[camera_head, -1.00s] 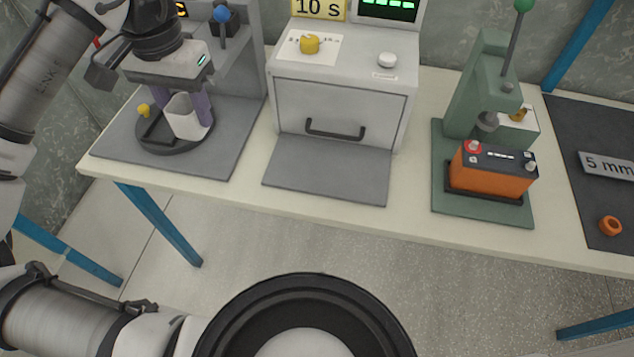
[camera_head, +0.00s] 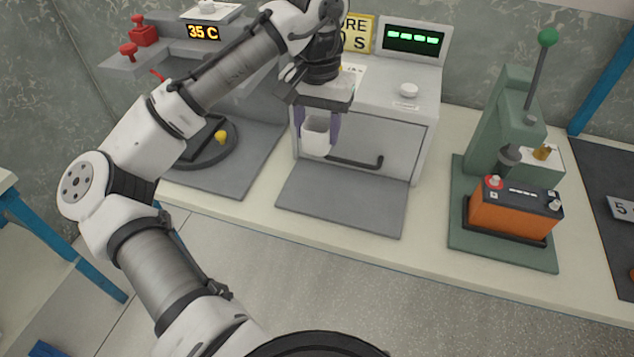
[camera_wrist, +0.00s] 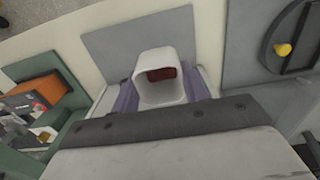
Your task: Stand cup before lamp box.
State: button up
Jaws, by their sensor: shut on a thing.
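My gripper (camera_head: 317,128) is shut on a white cup (camera_head: 316,140), its purple fingers on either side. The cup is held upright in the air in front of the left part of the lamp box (camera_head: 398,150), a grey cabinet with a dark handle. A grey plate (camera_head: 342,203) lies bare before the box. In the wrist view the cup (camera_wrist: 158,62) sits between the fingers with its open mouth facing the camera, and something dark red shows inside it.
Left is a machine with a 35 C display (camera_head: 204,32) and a round dark stand (camera_head: 208,152) with a yellow knob. Right is a green press (camera_head: 507,120) with an orange battery (camera_head: 515,212). A "5 mm" plate's edge (camera_head: 622,208) shows far right.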

notch_tip(320, 180, down, 14)
jog(key=shift+r+p, duration=0.1)
jog(key=shift+p, duration=0.3)
jog(key=o, duration=1)
notch_tip(320, 180, up, 12)
jog(key=shift+r+b, duration=0.1)
jog(key=shift+b, duration=0.5)
